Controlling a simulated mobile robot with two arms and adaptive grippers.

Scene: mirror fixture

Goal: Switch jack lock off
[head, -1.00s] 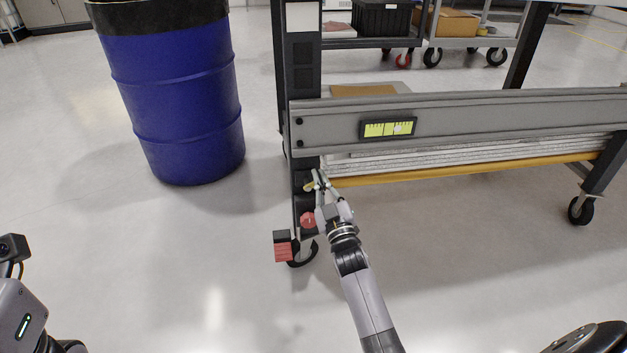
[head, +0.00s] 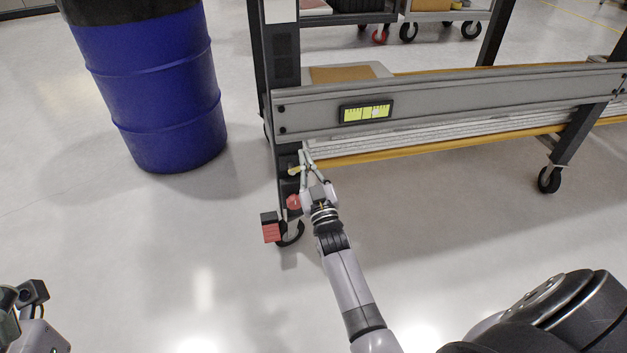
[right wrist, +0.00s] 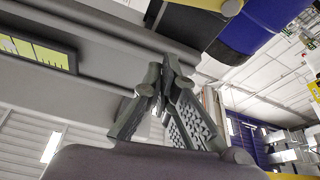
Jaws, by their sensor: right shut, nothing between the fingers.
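The jack lock appears to be a small yellow lever (head: 294,170) on the dark left post (head: 286,120) of the fixture, just below the grey rail. A red knob (head: 293,202) sits lower on the post, and a red pedal block (head: 270,230) is near the caster. My right gripper (head: 303,156) is close to the right of the lever; I cannot tell if they touch. In the right wrist view its fingers (right wrist: 166,72) meet with nothing between them. A yellow piece (right wrist: 205,4) with a round grey end shows above them.
The grey rail (head: 430,102) with a yellow-green level gauge (head: 367,112) runs right from the post. A blue drum (head: 158,90) stands left of the fixture. A caster (head: 549,180) supports the right leg. The floor in front is clear.

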